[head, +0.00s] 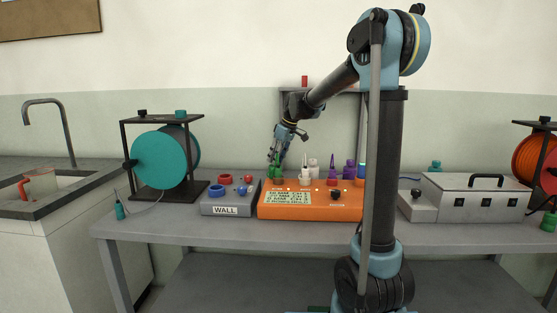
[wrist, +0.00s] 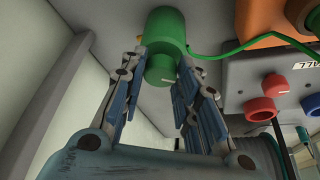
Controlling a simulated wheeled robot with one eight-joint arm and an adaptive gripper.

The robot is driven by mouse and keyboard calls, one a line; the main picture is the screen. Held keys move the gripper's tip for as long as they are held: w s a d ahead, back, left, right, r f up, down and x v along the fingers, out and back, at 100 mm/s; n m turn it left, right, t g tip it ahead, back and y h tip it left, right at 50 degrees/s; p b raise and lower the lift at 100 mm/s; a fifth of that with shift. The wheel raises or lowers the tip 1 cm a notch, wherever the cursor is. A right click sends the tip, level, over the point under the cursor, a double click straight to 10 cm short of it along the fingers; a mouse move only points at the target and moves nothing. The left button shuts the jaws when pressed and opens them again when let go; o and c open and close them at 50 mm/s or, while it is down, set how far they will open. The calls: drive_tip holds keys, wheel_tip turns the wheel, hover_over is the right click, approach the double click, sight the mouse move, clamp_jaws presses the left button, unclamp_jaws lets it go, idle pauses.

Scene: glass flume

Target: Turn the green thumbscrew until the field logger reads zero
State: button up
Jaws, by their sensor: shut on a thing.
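The green thumbscrew (wrist: 160,70) is a short round knob with a pale mark, at the end of a thicker green cylinder (wrist: 166,26) in the wrist view. My gripper (wrist: 160,80) is shut on the thumbscrew, one blue finger on each side. In the head view, my gripper (head: 276,160) points down at a green part (head: 274,171) behind the left end of the orange box; the thumbscrew itself is too small there to make out. The orange box, apparently the field logger (head: 345,205), has a pale display (head: 289,198) with several lines of text, too small to read surely.
A grey box marked WALL (head: 226,210) with red and blue sockets stands left of the logger. A green cable (wrist: 228,52) runs from the green cylinder. A teal reel (head: 160,158) stands left, a silver case (head: 475,195) right. The bench front (head: 190,232) is clear.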

drive_tip(key=shift+w, duration=0.15)
idle(0.3)
drive_tip(key=o, duration=1.1)
drive_tip(key=shift+c, duration=0.2)
drive_tip(key=v, duration=1.2)
wheel_tip(320, 180, up, 5)
drive_tip(key=d+n, duration=0.1)
drive_tip(key=d, duration=0.1)
drive_tip(key=x, duration=1.1)
drive_tip(key=s+x, duration=0.1)
drive_tip(key=x, duration=0.5)
drive_tip(key=shift+a+f, duration=0.2)
drive_tip(key=shift+f, duration=0.05)
